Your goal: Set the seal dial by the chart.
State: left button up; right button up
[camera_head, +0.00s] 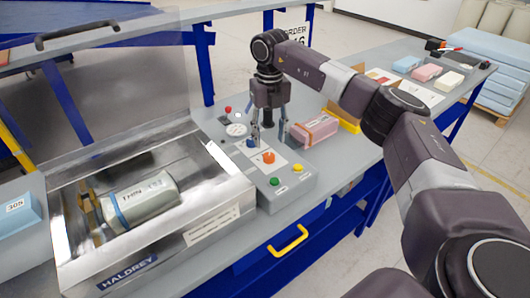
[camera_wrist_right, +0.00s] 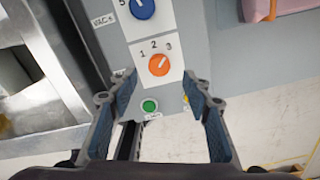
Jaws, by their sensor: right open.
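The orange dial (camera_wrist_right: 159,64), taken as the seal dial, sits on a white plate marked 1, 2, 3. Its white pointer slants up and right, roughly towards the 3. In the head view the orange dial (camera_head: 268,157) is on the grey control box (camera_head: 295,185). My right gripper (camera_head: 267,138) is open and empty, pointing down above the box. In the wrist view its fingertips (camera_wrist_right: 150,92) are apart, below the dial in the picture and not around it. A white sheet (camera_head: 419,92) lies on the back right bench; I cannot tell whether it is the chart. My left gripper is not in view.
A blue dial (camera_wrist_right: 142,7), green button (camera_wrist_right: 149,106) and yellow button (camera_head: 298,168) share the box. The open steel chamber (camera_head: 215,190) holds a labelled bag (camera_head: 148,198). A pink block (camera_head: 315,130) stands close right.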

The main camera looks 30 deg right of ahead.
aim_at(269, 155)
jog(key=f, duration=0.1)
jog(key=f+p, duration=0.1)
jog(key=f, duration=0.2)
jog(key=shift+s, duration=0.35)
jog(key=shift+w+f+p, duration=0.15)
jog(key=shift+f+p, duration=0.05)
jog(key=shift+f, duration=0.35)
jog(key=shift+w+f+p, duration=0.15)
jog(key=shift+f+p, duration=0.05)
jog(key=shift+f, duration=0.55)
jog(key=shift+s, duration=0.1)
jog(key=c, duration=1.2)
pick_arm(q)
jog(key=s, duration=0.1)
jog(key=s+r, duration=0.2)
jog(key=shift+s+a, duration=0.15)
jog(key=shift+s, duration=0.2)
pick_arm(e)
jog(key=shift+o, duration=0.2)
